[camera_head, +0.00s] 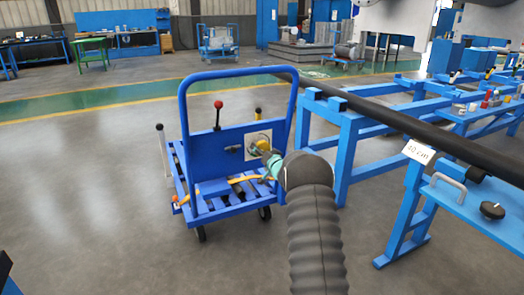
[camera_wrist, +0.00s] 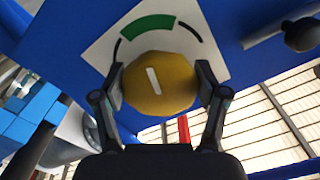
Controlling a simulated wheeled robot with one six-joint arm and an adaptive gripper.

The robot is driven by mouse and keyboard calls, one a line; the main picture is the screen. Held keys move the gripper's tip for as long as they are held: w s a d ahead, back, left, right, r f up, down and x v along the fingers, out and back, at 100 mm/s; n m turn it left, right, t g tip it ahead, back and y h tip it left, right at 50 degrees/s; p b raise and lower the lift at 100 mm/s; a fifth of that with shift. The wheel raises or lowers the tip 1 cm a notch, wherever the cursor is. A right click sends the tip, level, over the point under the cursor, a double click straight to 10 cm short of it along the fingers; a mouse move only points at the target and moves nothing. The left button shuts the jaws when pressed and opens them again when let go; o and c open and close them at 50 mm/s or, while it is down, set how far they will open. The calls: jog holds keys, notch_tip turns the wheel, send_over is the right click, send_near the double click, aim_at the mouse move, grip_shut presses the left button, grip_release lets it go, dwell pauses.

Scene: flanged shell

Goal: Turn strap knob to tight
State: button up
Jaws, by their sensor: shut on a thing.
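The yellow strap knob (camera_wrist: 172,98) is faceted and has a short white line on its face. It sits on a white plate (camera_wrist: 96,55) with a green arc (camera_wrist: 147,27) and a thin black arc. The line leans slightly left at its upper end, towards the green arc. My gripper (camera_wrist: 162,84) has one finger on each side of the knob and is shut on it. In the head view the knob (camera_head: 261,141) shows small on the blue cart's panel (camera_head: 202,151), with my gripper (camera_head: 270,160) at it, partly hidden by my arm. A yellow strap (camera_head: 240,180) crosses the cart's bed.
Floor is clear left of the cart.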

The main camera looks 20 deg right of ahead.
dwell(0.3)
jog(key=o, duration=1.2)
jog(key=shift+c, duration=0.2)
jog(key=shift+s, duration=0.1)
jog(key=s, duration=1.1)
jog(key=shift+s+d, duration=0.15)
jog(key=shift+s, duration=0.25)
